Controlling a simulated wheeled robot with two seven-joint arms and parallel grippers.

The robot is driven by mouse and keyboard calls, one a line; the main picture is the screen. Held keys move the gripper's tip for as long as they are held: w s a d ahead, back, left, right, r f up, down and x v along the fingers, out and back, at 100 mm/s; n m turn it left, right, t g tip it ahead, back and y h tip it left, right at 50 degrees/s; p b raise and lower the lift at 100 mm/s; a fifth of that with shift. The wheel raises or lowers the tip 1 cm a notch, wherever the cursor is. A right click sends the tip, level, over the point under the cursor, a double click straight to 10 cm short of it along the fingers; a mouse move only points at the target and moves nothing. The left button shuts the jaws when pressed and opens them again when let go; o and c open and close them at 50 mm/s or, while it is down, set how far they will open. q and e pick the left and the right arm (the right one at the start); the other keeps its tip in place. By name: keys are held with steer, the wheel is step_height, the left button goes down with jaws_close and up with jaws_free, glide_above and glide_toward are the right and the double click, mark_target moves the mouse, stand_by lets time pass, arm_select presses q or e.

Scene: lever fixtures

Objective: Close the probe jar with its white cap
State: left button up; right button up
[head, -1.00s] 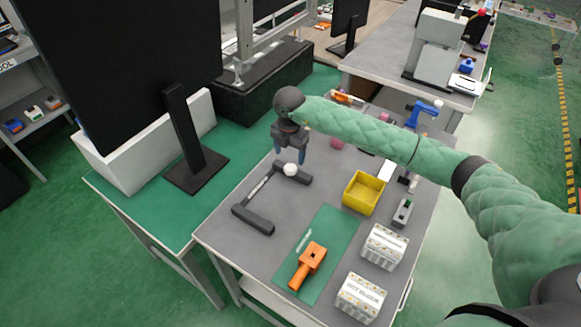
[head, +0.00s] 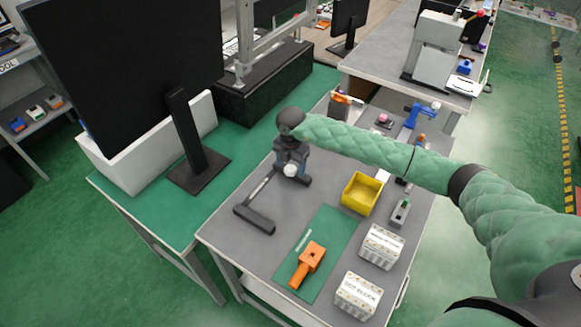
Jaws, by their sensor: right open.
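A small white round piece (head: 291,170), perhaps the white cap, sits at the far black block of a dark fixture (head: 254,219) on the grey table. The fixture has two black blocks joined by a thin grey rod. My right gripper (head: 291,172) is open, pointing down, with its fingers around or just above the white piece. I cannot tell whether they touch it. I cannot make out a jar for certain; one may be hidden by the gripper or the arm. My left gripper is not in view.
A yellow bin (head: 361,194), a grey device (head: 400,212), two white blocks (head: 381,246) and an orange tool (head: 307,265) on a green mat (head: 328,232) stand right of the fixture. A black monitor (head: 130,75) rises at the left.

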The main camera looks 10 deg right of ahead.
steer(key=shift+f, duration=0.2)
steer(key=c, duration=1)
steer(key=shift+r, duration=0.1)
